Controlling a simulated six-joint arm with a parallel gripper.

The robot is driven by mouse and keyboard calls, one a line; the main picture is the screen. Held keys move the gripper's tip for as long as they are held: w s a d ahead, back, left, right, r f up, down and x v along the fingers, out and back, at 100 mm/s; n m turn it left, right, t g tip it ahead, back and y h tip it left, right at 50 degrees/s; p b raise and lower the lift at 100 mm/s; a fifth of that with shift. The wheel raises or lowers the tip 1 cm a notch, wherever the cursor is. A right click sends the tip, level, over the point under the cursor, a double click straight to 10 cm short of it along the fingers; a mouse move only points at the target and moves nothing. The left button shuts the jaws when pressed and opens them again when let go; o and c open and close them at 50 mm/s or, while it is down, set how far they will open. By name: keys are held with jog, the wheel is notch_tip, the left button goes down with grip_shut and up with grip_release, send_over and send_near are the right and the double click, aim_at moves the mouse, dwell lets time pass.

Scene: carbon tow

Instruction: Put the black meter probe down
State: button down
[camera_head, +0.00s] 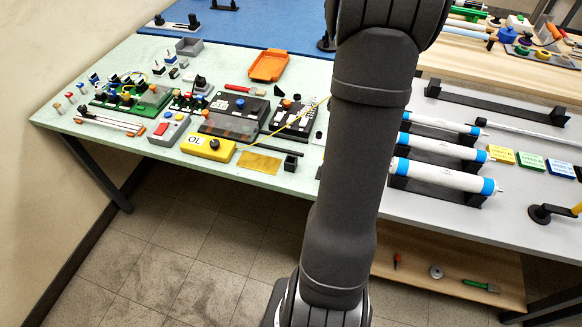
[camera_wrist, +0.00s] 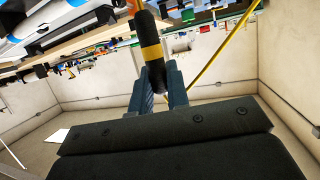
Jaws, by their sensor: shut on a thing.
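The black meter probe (camera_wrist: 149,34) shows in the wrist view, a dark rod with a yellow band. My gripper (camera_wrist: 160,85) is shut on it, one blue-grey finger on each side. The probe's far end runs out of the top of the picture, beside an orange part. In the head view my arm hides the gripper and the probe. The yellow meter (camera_head: 208,146), reading OL, lies on the pale green tabletop. A thin yellow cable (camera_head: 300,119) runs from beside it up behind my arm. A yellow cable (camera_wrist: 212,66) also hangs in the wrist view.
A brass plate (camera_head: 259,163) and a small black block (camera_head: 291,162) lie right of the meter. Boards, a grey button box (camera_head: 169,130) and an orange tray (camera_head: 268,65) crowd the bench. White cylinders (camera_head: 442,176) lie in black racks right of my arm.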

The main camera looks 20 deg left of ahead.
jog(key=s+a+f+n+y, duration=0.2)
jog(key=s+a+n+y, duration=0.55)
jog(key=s+a, duration=1.05)
jog(key=shift+m+g, duration=0.35)
jog(key=shift+g, duration=0.05)
jog(key=shift+s+d+f, duration=0.2)
jog(key=shift+d+f, duration=0.05)
jog(key=shift+f, duration=1.4)
jog(key=shift+s+d+f, duration=0.15)
jog(key=shift+d+f, duration=0.05)
jog(key=shift+f, duration=1.4)
jog(key=shift+s+d+f, duration=0.2)
jog(key=shift+d+f, duration=0.05)
jog(key=shift+f, duration=1.4)
jog(key=shift+f, duration=0.15)
jog(key=c, duration=1.4)
grip_release()
